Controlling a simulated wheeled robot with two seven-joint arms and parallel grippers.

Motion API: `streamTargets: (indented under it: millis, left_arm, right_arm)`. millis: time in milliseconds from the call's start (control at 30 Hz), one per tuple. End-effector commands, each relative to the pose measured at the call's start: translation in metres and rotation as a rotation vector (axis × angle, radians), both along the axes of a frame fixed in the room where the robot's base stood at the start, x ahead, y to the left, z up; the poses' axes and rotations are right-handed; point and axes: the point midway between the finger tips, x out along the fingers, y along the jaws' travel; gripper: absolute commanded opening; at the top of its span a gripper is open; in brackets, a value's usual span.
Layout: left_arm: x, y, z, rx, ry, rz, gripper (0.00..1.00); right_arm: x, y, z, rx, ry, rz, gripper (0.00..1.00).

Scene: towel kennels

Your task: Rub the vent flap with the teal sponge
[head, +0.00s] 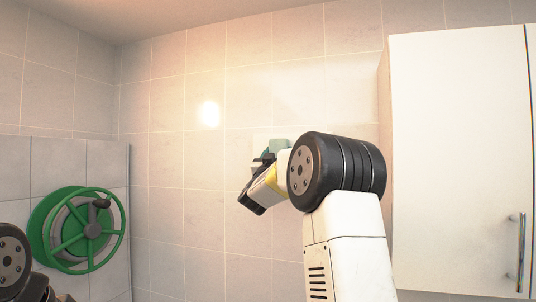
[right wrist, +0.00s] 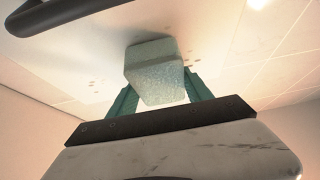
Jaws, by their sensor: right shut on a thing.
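The teal sponge (right wrist: 157,72) is a pale teal block held between the two teal fingers of my right gripper (right wrist: 162,90). In the head view, the sponge (head: 279,146) shows small at the tip of my raised right arm, close to the tiled wall. My left gripper is out of view.
A white cabinet (head: 455,150) with a metal handle (head: 521,252) stands to the right of my right arm. A green hose reel (head: 80,229) hangs on the wall at the left. A dark bar (right wrist: 75,14) crosses the wrist view's upper left. The wall left of the gripper is clear.

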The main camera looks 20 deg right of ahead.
Motion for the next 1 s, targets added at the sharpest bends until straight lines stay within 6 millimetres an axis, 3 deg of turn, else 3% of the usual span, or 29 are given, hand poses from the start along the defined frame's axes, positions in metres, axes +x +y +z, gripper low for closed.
streamTargets:
  millis: [1000]
  left_arm:
    - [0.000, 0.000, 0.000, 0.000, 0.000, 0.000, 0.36]
  right_arm:
    - [0.040, 0.052, -0.001, 0.001, 0.002, 0.003, 0.26]
